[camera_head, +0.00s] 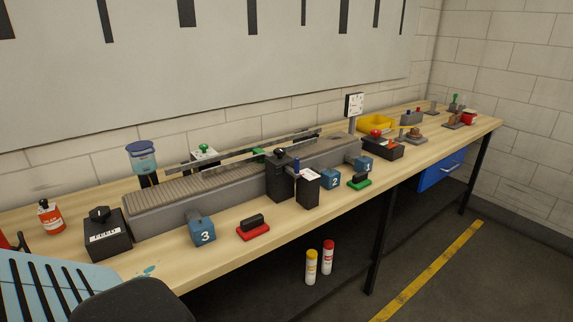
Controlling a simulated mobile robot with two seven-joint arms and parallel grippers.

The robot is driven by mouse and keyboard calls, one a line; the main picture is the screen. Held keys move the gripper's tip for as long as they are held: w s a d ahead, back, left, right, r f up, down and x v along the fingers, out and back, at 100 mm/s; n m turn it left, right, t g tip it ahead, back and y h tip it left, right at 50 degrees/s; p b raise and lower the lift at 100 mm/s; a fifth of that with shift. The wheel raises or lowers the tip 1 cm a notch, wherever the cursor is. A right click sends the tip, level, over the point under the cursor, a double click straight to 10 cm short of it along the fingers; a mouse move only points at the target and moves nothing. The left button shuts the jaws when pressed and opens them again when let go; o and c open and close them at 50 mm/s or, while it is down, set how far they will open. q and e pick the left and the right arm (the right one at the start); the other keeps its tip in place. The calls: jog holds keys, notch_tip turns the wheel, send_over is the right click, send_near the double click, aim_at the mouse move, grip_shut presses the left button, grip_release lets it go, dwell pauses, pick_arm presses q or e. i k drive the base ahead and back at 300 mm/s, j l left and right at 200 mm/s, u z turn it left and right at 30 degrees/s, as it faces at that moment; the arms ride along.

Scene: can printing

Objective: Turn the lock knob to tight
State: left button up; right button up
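No knob in view carries a label I can read as the lock knob. A black box with a black knob on top (99,213) and a white scale on its front stands at the left end of the conveyor (160,208). A black upright unit (281,182) stands at the conveyor's front side, with a small dark knob (280,152) on its top. Which way either knob is turned is too small to tell. Neither of my grippers shows in this view.
The long wooden bench (180,268) runs along the wall. Blue numbered blocks, such as block 3 (202,231), and a red-based stamp (253,228) stand along its front. An orange-labelled bottle (50,217) is at left. A yellow tray (377,123) is farther right. Two spray cans (311,267) stand below.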

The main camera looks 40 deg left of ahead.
aim_at(278, 152)
jog(key=u, duration=1.2)
